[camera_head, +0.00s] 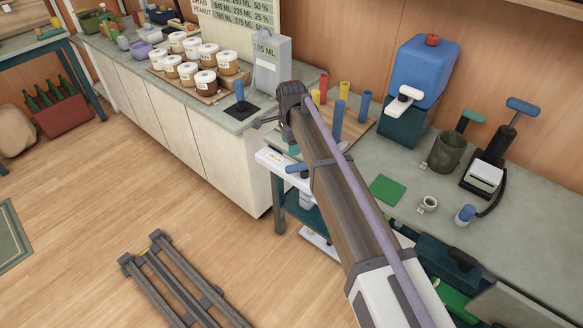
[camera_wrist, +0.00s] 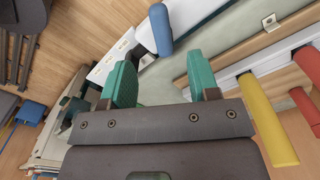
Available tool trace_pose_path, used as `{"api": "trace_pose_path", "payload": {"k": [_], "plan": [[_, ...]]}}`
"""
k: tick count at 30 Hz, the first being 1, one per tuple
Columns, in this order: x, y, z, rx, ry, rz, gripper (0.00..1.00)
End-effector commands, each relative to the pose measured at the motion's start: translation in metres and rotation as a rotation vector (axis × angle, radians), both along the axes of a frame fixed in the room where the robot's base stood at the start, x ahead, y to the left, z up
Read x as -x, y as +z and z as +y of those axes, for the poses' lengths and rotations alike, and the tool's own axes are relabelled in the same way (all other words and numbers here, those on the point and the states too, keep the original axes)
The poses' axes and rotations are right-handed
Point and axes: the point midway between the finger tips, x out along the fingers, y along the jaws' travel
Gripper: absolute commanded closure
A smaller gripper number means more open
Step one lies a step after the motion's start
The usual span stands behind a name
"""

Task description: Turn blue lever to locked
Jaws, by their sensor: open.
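The blue lever (camera_head: 298,168) sticks out at the front of a white panel (camera_head: 272,160) below the counter edge. In the wrist view the blue lever (camera_wrist: 160,30) shows beyond my fingers, beside the white panel (camera_wrist: 110,62), which carries small dark marks too small to read. My gripper (camera_wrist: 163,82) has two teal fingers spread apart with nothing between them. The lever lies ahead of the gap and apart from the fingers. In the head view my arm covers part of the panel, and the fingertips are hard to make out.
Coloured upright pegs, including a yellow one (camera_wrist: 268,120) and a red one (camera_wrist: 310,65), stand close to the right of my gripper. A grey container (camera_head: 270,65) and a blue peg on a black base (camera_head: 240,100) stand on the counter.

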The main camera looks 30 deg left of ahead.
Motion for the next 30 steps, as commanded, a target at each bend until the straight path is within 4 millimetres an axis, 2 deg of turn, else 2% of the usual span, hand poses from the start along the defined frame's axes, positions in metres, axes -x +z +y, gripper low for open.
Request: {"api": "trace_pose_path", "payload": {"k": [5,12,15,25,30], "plan": [[0.0,-0.034,0.0,0.0,0.001,0.0,0.45],[0.0,-0.092,-0.001,0.001,0.003,0.0,0.45],[0.0,-0.105,-0.001,0.002,0.003,0.001,0.45],[0.0,-0.105,-0.001,0.002,0.004,0.001,0.46],[0.0,-0.105,-0.001,0.002,0.004,0.001,0.62]]}}
